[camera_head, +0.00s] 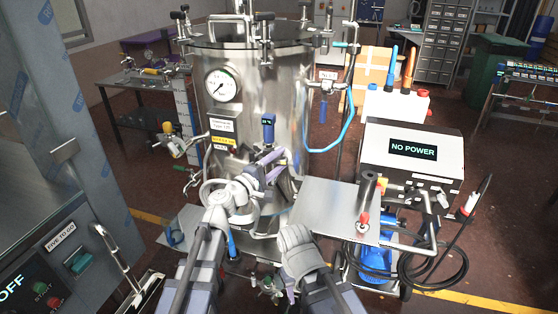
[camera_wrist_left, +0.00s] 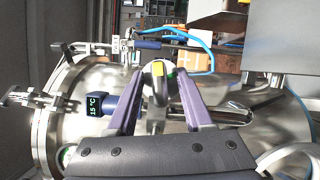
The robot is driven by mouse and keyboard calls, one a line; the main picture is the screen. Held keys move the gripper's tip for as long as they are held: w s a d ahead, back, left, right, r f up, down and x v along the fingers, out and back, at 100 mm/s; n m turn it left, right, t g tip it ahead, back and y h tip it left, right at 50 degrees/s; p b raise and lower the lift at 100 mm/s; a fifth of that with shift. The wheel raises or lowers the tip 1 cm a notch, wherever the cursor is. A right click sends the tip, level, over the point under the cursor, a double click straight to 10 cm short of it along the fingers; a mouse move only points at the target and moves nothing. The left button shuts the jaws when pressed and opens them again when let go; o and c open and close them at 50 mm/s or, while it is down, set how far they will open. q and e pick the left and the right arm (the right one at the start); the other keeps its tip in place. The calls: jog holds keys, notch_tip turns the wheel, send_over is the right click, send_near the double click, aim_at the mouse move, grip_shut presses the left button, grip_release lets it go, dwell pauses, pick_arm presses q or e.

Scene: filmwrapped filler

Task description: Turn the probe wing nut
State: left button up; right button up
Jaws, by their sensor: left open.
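The steel tank (camera_head: 215,115) stands upright in the head view. A blue probe head (camera_head: 268,128) with a small display stands out from its front; it reads 15 °C in the left wrist view (camera_wrist_left: 101,104). My left gripper (camera_head: 272,164) is in front of the tank, just below the probe head. In the left wrist view its two purple fingers (camera_wrist_left: 159,74) are apart.
A steel side shelf (camera_head: 325,208) juts out right of the tank, with a red-topped item on it. A box reading NO POWER (camera_head: 412,150) stands behind it. A blue hose (camera_head: 345,130) hangs on the tank's right. A control cabinet (camera_head: 60,260) is at left.

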pick_arm(q)
grip_shut()
dwell(0.5)
